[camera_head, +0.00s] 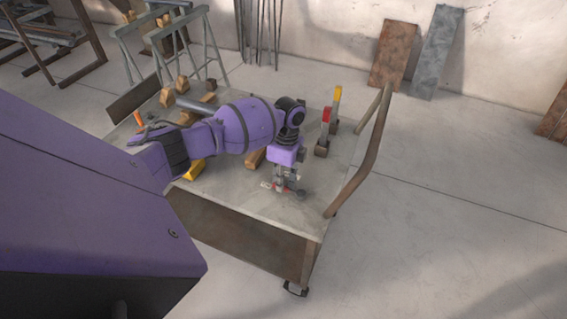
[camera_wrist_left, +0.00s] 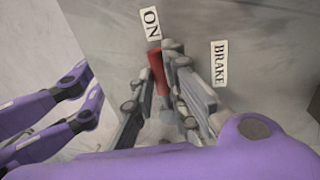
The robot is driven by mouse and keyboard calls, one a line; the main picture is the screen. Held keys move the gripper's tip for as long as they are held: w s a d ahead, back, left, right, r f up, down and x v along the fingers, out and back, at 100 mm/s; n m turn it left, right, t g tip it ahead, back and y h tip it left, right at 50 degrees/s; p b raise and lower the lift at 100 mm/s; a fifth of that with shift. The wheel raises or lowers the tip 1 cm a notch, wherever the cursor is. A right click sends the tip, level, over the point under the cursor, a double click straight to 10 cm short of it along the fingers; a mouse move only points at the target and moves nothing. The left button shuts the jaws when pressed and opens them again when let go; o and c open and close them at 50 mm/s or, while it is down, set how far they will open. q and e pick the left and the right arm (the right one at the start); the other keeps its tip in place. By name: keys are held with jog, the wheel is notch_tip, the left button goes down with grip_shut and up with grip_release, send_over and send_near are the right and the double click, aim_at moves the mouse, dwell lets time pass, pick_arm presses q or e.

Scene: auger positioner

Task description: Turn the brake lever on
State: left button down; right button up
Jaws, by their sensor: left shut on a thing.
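The brake lever is a short red handle near the front right of the cart top in the head view (camera_head: 266,185). In the left wrist view its red handle (camera_wrist_left: 158,72) points up toward the ON label (camera_wrist_left: 151,24), with its tip just below that label. The BRAKE label (camera_wrist_left: 219,62) is to its right. My left gripper (camera_head: 285,187) reaches down over the lever in the head view. In the left wrist view its fingers (camera_wrist_left: 165,80) are shut on the lever, one on each side, hiding its lower part. My right gripper is not in view.
The cart top (camera_head: 245,195) also carries wooden blocks and two upright levers, one red-tipped (camera_head: 325,120) and one yellow-tipped (camera_head: 337,95), behind and right of my gripper. A brown rail (camera_head: 362,165) runs along the right edge. The floor to the right is clear.

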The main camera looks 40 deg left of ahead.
pick_arm(q)
jog(key=c, duration=1.7)
grip_release()
jog(key=shift+c, duration=0.2)
notch_tip(320, 180, up, 12)
jog(key=w, duration=0.2)
jog(key=shift+w+a, duration=0.15)
jog(key=shift+a, duration=0.1)
jog(key=shift+f, duration=0.2)
